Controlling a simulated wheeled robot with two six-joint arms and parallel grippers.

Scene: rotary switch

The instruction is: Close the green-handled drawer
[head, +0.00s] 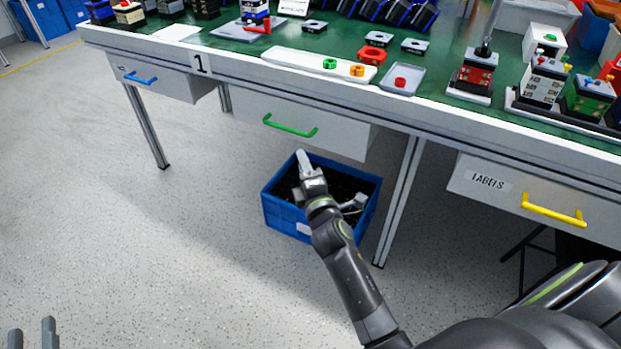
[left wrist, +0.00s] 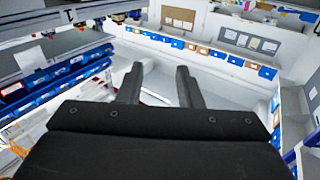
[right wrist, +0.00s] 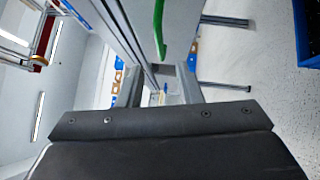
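The green-handled drawer (head: 340,138) hangs under the front edge of the workbench, in the middle of the head view. How far it stands out is hard to tell. Its green handle (head: 290,127) is free, and also shows at the top of the right wrist view (right wrist: 159,28). My right gripper (head: 303,160) is just below and in front of the handle, apart from it. Its two fingers (right wrist: 163,90) are spread with nothing between them. My left gripper (head: 33,335) is low at the left, far from the drawer, open and empty in the left wrist view (left wrist: 160,85).
A blue-handled drawer (head: 160,80) is at the left and a yellow-handled drawer (head: 500,192) marked LABELS at the right. A blue crate (head: 285,218) stands on the floor beneath my right gripper. A bench leg (head: 400,200) stands right of it. Floor at the left is clear.

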